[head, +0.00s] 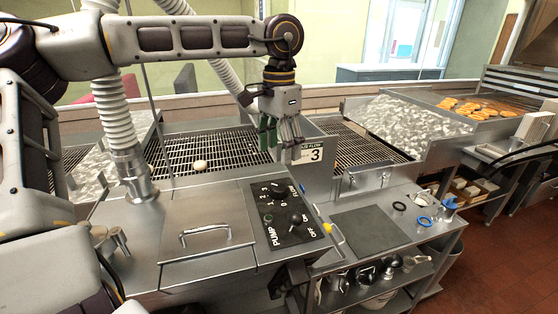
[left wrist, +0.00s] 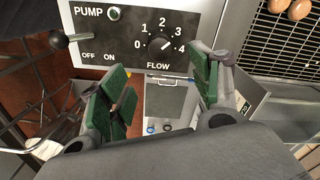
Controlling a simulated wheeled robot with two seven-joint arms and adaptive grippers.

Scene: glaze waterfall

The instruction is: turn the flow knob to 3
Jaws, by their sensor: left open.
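The flow knob (left wrist: 165,44) is small and dark, on a black panel (left wrist: 100,52) marked 0 to 4 in the left wrist view. Its white mark seems to slant up and right, but I cannot tell the exact number. The panel also shows in the head view (head: 272,236). A sign (head: 312,154) behind it reads 3. My left gripper (head: 281,137) is open and empty above and behind the panel, its green-padded fingers apart. In the left wrist view the gripper (left wrist: 162,82) has its fingers below the knob in the picture, not touching it. My right gripper is not in view.
A pump lever (left wrist: 58,40) with a dark ball end stands beside the knob. A metal lid with a handle (head: 205,231) lies left of the panel. A grey mat (head: 368,231) lies to the right.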

